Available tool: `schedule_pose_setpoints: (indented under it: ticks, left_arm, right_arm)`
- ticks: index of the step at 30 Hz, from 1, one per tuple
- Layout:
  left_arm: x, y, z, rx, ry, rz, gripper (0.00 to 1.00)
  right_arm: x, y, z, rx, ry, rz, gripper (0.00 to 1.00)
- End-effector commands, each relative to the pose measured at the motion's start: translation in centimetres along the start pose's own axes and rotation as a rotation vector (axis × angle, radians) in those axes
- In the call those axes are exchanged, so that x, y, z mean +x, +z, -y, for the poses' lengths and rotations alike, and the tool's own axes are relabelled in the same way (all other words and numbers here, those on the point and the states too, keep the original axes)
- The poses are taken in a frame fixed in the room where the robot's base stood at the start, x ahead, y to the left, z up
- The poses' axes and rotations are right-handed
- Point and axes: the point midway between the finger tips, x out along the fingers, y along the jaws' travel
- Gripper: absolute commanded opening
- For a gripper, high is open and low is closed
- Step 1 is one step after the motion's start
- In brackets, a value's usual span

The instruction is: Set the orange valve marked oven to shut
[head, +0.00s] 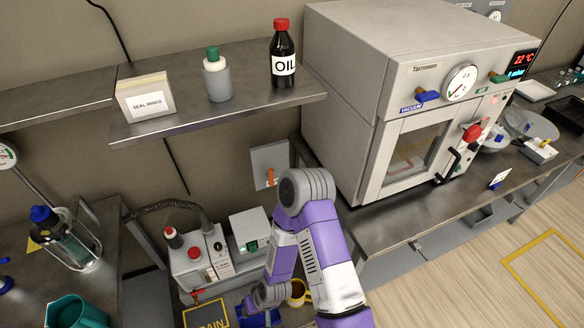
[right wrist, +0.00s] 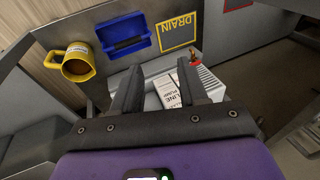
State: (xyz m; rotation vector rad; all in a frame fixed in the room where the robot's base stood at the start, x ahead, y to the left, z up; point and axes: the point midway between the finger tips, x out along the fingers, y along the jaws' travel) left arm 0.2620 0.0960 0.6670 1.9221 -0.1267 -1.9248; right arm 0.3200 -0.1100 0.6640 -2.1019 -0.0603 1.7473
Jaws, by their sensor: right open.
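An orange valve handle (head: 270,176) sits on a grey wall plate (head: 263,160) under the shelf, left of the oven. The handle looks roughly upright; a small mark beneath it is too small to read. My right arm's elbow is just right of the plate and its forearm reaches down towards the floor-level pump. In the right wrist view my right gripper (right wrist: 157,82) is open with nothing between its fingers. It points at the pump's labelled face (right wrist: 170,92), and the orange valve does not show there. My left gripper is not in view.
The vacuum oven (head: 345,110) stands right of the valve. An overhanging shelf (head: 215,118) holds a seal rings box, a bottle and an oil bottle. Below are the grey pump (head: 200,262), a yellow mug (right wrist: 78,64), a blue tray (right wrist: 124,36) and a drain plate (right wrist: 178,34).

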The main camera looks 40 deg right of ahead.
Motion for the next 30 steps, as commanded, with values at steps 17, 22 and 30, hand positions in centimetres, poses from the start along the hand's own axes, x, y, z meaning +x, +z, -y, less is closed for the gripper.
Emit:
schedule_pose_setpoints:
  ticks: [17, 22, 30]
  left_arm:
    - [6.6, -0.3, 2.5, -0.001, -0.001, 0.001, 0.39]
    - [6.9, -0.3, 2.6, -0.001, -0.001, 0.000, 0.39]
    - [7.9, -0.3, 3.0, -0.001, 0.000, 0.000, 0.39]
  right_arm:
    - [-13.2, -34.6, -9.4, 0.121, 0.651, -1.403, 0.43]
    - [-15.2, -35.6, -10.3, 0.150, 0.726, -1.469, 0.43]
    - [-15.5, -39.1, -12.5, 0.152, 0.725, -1.471, 0.43]
